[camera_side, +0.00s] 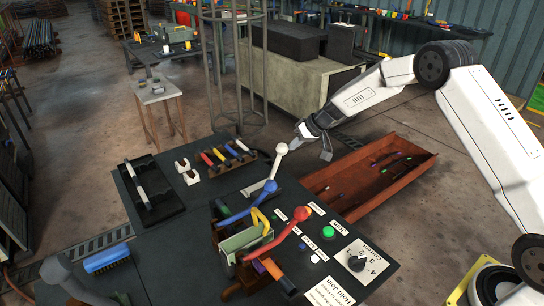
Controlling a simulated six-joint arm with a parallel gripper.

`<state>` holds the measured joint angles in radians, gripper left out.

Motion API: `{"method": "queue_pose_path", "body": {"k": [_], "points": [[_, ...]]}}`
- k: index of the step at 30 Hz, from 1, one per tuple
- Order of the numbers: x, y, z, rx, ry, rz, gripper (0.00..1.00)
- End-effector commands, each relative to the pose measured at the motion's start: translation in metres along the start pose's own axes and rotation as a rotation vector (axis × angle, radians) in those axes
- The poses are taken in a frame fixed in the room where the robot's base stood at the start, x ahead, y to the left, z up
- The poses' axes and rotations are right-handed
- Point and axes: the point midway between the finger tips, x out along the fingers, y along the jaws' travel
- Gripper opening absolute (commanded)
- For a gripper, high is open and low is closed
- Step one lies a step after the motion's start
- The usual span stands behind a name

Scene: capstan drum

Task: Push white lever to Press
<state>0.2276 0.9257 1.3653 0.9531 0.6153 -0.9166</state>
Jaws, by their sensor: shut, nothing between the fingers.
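The white lever (276,163) stands tilted up from the dark work table, with a round white knob at its top. My gripper (326,150) is shut and empty, just right of and slightly above the white knob, over the edge of the red-brown bin. Whether it touches the lever cannot be told from this view. A blue lever (250,204) and a red lever (284,232) stand in front of the white one. A label reading Press cannot be made out.
A panel with a green button (328,232), small labels and a numbered dial (356,262) lies at the table's front right. The red-brown bin (400,187) sits right of the levers.

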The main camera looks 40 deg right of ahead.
Motion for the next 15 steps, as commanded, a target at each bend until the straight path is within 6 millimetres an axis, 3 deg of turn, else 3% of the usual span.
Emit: {"method": "queue_pose_path", "body": {"k": [15], "points": [[-0.001, -0.015, -0.003, -0.038, -0.002, 0.057, 0.00]]}}
